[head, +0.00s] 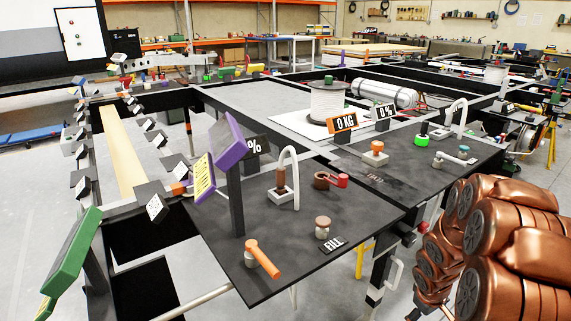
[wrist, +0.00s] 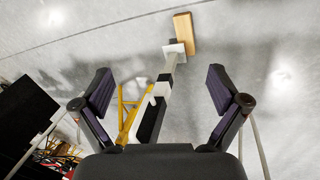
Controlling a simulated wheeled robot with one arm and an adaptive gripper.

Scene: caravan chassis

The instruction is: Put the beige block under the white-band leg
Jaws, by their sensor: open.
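The beige block (wrist: 185,33) lies on the grey floor at the top of the wrist view. It is beside the leg's square foot plate (wrist: 173,48), close to its right edge; I cannot tell whether they touch. The white-band leg (wrist: 150,122) runs down from the frame, black with a white band and a grey lower part. In the head view a black leg with a white band (head: 375,293) shows under the front corner of the dark panel. My gripper (wrist: 161,84) is open and empty, its two dark fingers far apart on either side of the leg in the picture.
A yellow stand (wrist: 126,118) is just left of the leg in the wrist view. A black object (wrist: 26,110) fills the left edge. The dark panel (head: 280,270) with valves and signs overhangs the leg. Open floor (wrist: 270,50) lies right of the block.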

